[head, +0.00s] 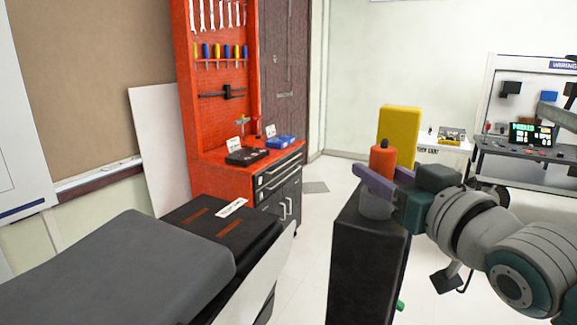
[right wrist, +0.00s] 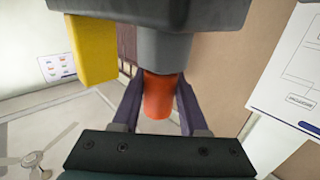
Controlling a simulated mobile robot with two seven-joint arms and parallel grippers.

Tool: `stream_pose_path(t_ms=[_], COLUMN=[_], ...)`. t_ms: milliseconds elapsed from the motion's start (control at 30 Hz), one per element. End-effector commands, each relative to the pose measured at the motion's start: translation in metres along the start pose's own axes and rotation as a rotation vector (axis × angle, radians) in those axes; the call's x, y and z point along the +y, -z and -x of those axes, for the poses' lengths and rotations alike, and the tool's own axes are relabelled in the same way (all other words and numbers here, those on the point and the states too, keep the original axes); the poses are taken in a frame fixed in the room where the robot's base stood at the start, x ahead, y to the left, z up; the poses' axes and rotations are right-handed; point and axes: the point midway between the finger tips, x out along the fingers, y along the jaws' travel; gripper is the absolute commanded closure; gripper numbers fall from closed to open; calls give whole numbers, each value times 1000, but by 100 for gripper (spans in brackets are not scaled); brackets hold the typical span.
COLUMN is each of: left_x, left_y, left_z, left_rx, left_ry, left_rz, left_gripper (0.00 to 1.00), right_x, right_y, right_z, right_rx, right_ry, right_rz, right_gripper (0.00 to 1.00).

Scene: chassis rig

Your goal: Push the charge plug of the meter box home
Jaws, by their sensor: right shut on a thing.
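The orange-red charge plug (head: 382,158) stands upright on a grey round socket (head: 376,205) on top of a tall black box (head: 362,255). My right gripper (head: 380,174) reaches in from the right, its purple fingers on either side of the plug. In the right wrist view the plug (right wrist: 158,97) sits between the fingers (right wrist: 158,88), against the grey socket (right wrist: 160,52). The right gripper is shut on the plug. How deep the plug sits is hidden. A yellow block (head: 399,130) stands just behind. My left gripper is out of view.
A red tool cabinet (head: 216,115) with drawers stands at the back. A dark grey bulky body (head: 110,268) fills the lower left. A workbench (head: 520,152) stands at the far right. Pale floor lies open between the black box and the cabinet.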

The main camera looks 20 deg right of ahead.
Motion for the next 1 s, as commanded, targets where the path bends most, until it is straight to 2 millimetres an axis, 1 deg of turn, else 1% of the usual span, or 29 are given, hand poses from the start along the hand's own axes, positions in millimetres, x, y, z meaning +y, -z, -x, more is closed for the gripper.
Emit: stream_pose_path(t_ms=[167, 200, 500, 733, 800, 867, 1000], left_x=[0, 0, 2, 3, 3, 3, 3], left_y=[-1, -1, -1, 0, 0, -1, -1], left_z=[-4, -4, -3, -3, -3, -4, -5], left_rx=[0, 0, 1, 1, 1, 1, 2], left_ry=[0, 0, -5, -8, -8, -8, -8], left_rz=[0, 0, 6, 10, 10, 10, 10], left_gripper=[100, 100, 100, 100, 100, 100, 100], right_x=[0, 0, 0, 0, 0, 0, 0], right_y=[-5, -4, -4, -5, -6, -6, -7], right_z=[0, 0, 0, 0, 3, 8, 30], right_rx=[1, 2, 0, -1, -2, -2, -5], right_ry=[0, 0, 0, 0, 0, 0, 0], right_rz=[0, 0, 0, 0, 0, 0, 0], right_gripper=[100, 55, 22, 22, 22, 22, 22])
